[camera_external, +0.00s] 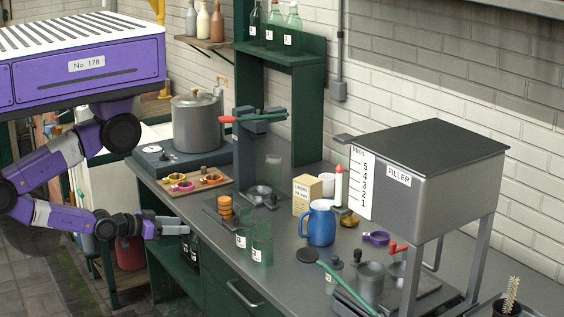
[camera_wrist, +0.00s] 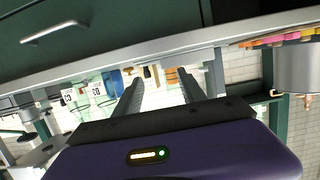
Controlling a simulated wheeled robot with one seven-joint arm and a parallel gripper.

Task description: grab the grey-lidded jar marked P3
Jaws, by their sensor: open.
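I cannot make out a P3 mark or a grey lid for certain. Two green glass jars with white labels, a left one (camera_external: 244,235) and a right one (camera_external: 262,245), stand near the bench's front edge; the labels are too small to read. Labelled jars also show in the wrist view (camera_wrist: 96,90). A small labelled jar with a dark top (camera_external: 331,277) stands farther right, partly behind a green handle. My gripper (camera_external: 184,225) is open and empty, in front of the bench edge, left of the glass jars and apart from them. Its fingers also show in the wrist view (camera_wrist: 160,82).
A blue mug (camera_external: 320,226), a carton (camera_external: 306,194) and orange stacked rings (camera_external: 225,207) stand on the bench (camera_external: 285,245). The filler (camera_external: 420,170) blocks the right. Dark bottles (camera_external: 190,252) sit below the benchtop.

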